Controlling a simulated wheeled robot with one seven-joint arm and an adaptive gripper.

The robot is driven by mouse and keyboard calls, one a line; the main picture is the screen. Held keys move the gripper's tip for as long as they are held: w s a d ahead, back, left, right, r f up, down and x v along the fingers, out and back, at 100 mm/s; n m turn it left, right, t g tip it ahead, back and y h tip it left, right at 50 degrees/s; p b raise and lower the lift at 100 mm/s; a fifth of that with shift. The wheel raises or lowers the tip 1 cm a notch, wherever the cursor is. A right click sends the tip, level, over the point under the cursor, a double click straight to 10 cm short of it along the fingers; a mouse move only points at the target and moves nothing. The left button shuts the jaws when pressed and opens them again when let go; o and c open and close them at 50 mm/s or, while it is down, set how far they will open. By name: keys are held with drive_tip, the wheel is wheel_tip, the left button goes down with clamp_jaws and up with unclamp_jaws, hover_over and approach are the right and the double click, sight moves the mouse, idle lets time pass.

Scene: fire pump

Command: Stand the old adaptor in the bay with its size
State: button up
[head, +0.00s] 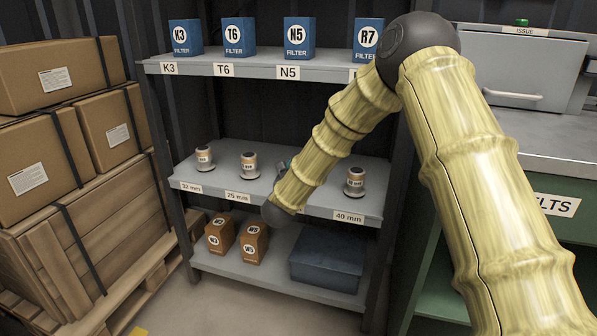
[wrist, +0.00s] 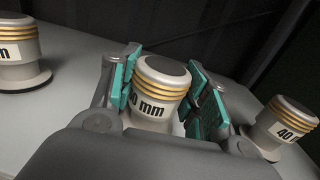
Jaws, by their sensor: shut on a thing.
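My gripper (wrist: 165,95) has its teal pads shut on an upright, pale grey adaptor (wrist: 150,112) with gold rings and a dark top. Its label is partly covered and reads "0 mm". Its base is hidden, so I cannot tell whether it touches the shelf. In the head view my arm hides it, and only a bit of my gripper (head: 283,166) shows at the middle shelf (head: 222,178). Bay labels there read 32 mm (head: 191,187), 25 mm (head: 238,197) and 40 mm (head: 349,217). An adaptor (head: 354,184) stands behind the 40 mm label.
Adaptors stand behind the 32 mm (head: 204,158) and 25 mm (head: 249,166) labels. In the wrist view, one adaptor (wrist: 17,52) is left of my gripper and one marked 40 (wrist: 282,125) is close on its right. The shelf above holds blue filter boxes (head: 299,38).

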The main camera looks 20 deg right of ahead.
drive_tip(key=shift+f, duration=0.15)
drive_tip(key=o, duration=1.3)
drive_tip(key=shift+o, duration=0.2)
drive_tip(key=shift+r, duration=0.25)
drive_tip(key=p+v, duration=0.3)
drive_tip(key=v, duration=0.9)
drive_tip(key=s+a+f+n+g+y, duration=0.1)
drive_tip(key=s+f+n+g+y, duration=0.15)
drive_tip(key=s+f+n, duration=0.5)
drive_tip(key=s+f+n+g+y, duration=0.25)
drive_tip(key=s+f+n, duration=0.4)
drive_tip(key=f, duration=0.65)
drive_tip(key=s+a+f+n+g+y, duration=0.1)
drive_tip(key=s+f+n+y, duration=0.3)
drive_tip(key=f+n, duration=0.6)
drive_tip(key=s+d+f+n+g, duration=0.1)
drive_tip(key=s+f+n+g, duration=0.2)
drive_tip(key=s+n, duration=0.3)
drive_tip(key=s+d+f+n+g, duration=0.2)
drive_tip(key=s+f+n+g, duration=0.1)
drive_tip(key=s, duration=1.2)
drive_tip(key=s+d+f+n+g, duration=0.2)
drive_tip(key=s+f+n, duration=0.3)
drive_tip(key=s+n, duration=0.3)
drive_tip(key=s+g, duration=0.1)
drive_tip(key=s, duration=0.2)
drive_tip(key=shift+s+n+g, duration=0.3)
drive_tip(key=shift+s+g, duration=0.05)
drive_tip(key=shift+g, duration=0.05)
